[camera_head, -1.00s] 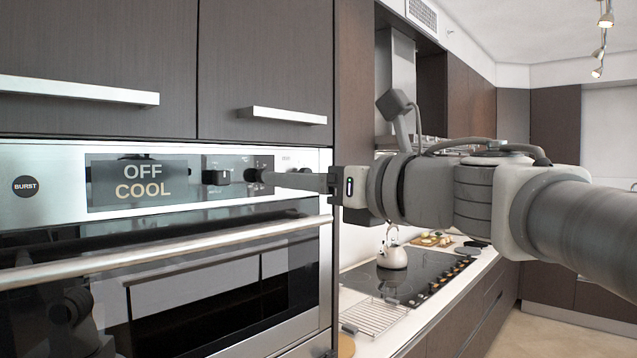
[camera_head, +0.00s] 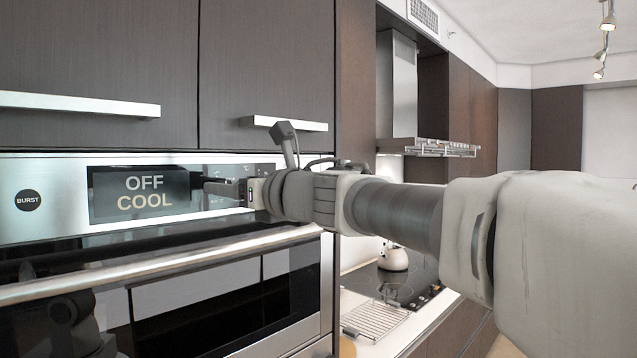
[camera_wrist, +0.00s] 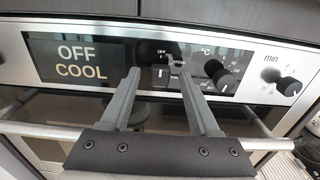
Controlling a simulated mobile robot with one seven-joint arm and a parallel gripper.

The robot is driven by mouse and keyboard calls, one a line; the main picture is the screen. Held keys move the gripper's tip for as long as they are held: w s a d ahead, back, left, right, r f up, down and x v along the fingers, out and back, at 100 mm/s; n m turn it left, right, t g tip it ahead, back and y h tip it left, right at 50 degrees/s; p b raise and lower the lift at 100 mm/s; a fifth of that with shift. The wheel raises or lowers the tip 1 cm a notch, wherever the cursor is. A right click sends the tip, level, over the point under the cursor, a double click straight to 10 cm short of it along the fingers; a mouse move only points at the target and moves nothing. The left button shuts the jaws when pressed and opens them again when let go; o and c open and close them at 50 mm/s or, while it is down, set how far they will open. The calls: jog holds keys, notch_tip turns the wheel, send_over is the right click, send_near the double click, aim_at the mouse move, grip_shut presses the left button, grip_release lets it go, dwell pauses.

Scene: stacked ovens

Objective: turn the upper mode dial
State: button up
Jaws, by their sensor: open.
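The oven control panel (camera_head: 60,185) has a display (camera_head: 140,194) that reads OFF and COOL. In the wrist view the same display (camera_wrist: 66,58) is at the left. The mode dial (camera_wrist: 161,74), dark with a white mark and an OFF label above, is just right of it. My gripper (camera_wrist: 158,72) is open, with one finger to each side of this dial as seen in the wrist view. I cannot tell whether the fingers touch it. In the head view my gripper (camera_head: 200,183) is at the display's right edge and hides the dial.
A temperature dial (camera_wrist: 217,73) and a minutes dial (camera_wrist: 289,86) are further right on the panel. A long oven door handle (camera_head: 120,268) juts out below. Cabinet handles (camera_head: 80,104) are above. A kettle (camera_head: 392,257) stands on the hob.

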jog(key=shift+x, duration=0.8)
grip_shut()
